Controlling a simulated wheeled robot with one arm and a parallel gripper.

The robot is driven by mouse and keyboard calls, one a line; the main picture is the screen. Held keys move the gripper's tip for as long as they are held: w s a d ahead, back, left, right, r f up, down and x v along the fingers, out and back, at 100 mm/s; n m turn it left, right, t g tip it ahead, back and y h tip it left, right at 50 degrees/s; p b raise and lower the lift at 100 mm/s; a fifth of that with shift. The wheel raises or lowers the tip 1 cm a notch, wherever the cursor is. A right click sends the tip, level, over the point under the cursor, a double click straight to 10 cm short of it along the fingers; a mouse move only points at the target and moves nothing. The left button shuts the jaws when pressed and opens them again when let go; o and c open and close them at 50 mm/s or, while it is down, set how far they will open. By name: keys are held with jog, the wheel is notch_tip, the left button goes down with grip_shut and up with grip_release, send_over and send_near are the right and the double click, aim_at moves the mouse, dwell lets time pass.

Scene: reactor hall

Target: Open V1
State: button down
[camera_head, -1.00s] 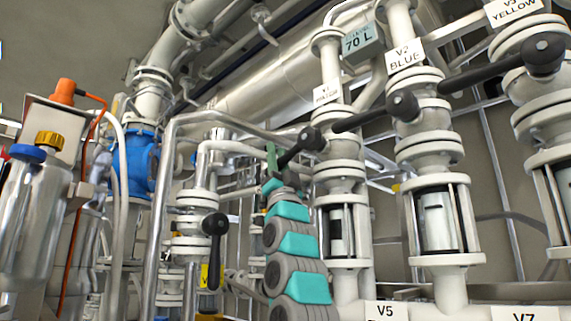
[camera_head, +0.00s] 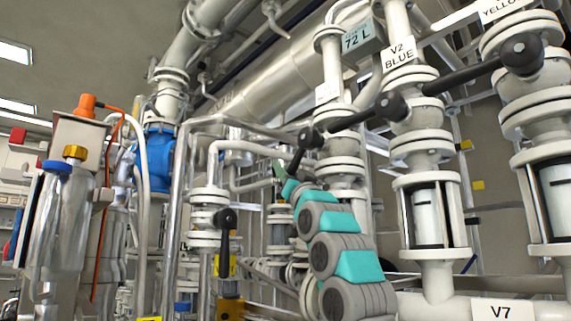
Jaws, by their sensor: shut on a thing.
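The V1 valve has a black hub (camera_head: 310,138) on the leftmost of three white pipe columns, under a small label (camera_head: 327,92) whose text is washed out now. Its black lever (camera_head: 298,158) slopes steeply down and left from the hub. My teal and grey gripper (camera_head: 285,175) is at the lower end of this lever and shut on it. The fingertips are small and partly hidden by my wrist, so the exact grip on the lever is hard to see.
The V2 BLUE lever (camera_head: 355,120) reaches left close to the V1 hub. The lever under the YELLOW label (camera_head: 465,80) also slopes left. A separate valve with a hanging black handle (camera_head: 225,230) stands left of my arm. A display (camera_head: 357,39) reads 72 L.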

jog(key=c, duration=0.7)
grip_release()
